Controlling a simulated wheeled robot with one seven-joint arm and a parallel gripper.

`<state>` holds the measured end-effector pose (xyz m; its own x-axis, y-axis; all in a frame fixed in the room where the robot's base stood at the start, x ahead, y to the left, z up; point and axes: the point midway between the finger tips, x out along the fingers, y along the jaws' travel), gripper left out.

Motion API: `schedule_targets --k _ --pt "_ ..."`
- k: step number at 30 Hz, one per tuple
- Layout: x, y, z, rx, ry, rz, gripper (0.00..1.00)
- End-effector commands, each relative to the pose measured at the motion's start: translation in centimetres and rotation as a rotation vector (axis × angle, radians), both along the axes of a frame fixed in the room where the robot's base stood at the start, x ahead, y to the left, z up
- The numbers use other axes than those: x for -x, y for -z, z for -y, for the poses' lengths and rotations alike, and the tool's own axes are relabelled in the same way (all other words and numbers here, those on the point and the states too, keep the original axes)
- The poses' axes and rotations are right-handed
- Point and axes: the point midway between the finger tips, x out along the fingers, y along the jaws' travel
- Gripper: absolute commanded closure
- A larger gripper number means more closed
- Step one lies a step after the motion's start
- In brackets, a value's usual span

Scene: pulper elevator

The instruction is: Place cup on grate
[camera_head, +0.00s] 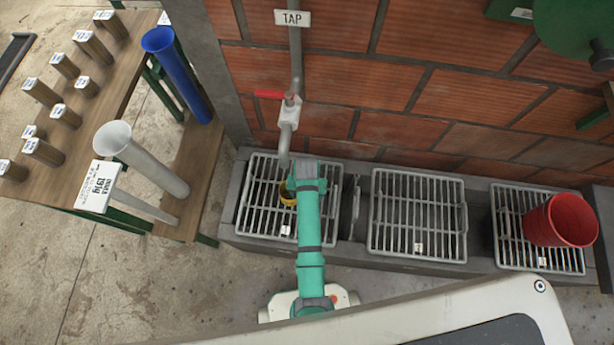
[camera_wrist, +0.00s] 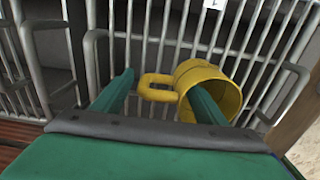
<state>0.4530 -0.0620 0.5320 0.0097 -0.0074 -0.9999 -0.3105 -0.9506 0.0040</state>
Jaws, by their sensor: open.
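A yellow cup (camera_head: 286,196) is at the left grate (camera_head: 258,218), below the tap (camera_head: 288,118). My gripper hides part of it in the head view. In the wrist view the cup (camera_wrist: 222,78) shows its round body and its handle (camera_wrist: 156,87) in front of the grate bars (camera_wrist: 150,28). My gripper (camera_wrist: 162,82) is open. The cup's handle lies between its two green fingers, and the right finger overlaps the cup's body. I cannot tell whether either finger touches the cup, or whether the cup rests fully on the bars.
A second grate (camera_head: 416,215) lies in the middle. A third grate (camera_head: 510,215) at the right holds a red bucket (camera_head: 561,220). A brick wall (camera_head: 400,100) stands behind. A wooden table (camera_head: 75,100) with labelled blocks and tall tubes is at the left.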

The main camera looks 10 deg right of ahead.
Motion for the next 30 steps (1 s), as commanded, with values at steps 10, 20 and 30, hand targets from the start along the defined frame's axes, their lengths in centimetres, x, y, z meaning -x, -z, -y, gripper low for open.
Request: schedule_targets --k 10,20,30 --pt "0.0 -5.3 0.0 0.001 0.000 0.002 0.34" --pt "0.1 -6.5 -0.1 0.000 -0.001 0.000 0.34" --pt "0.1 -6.5 -0.2 0.000 -0.003 0.000 0.34"
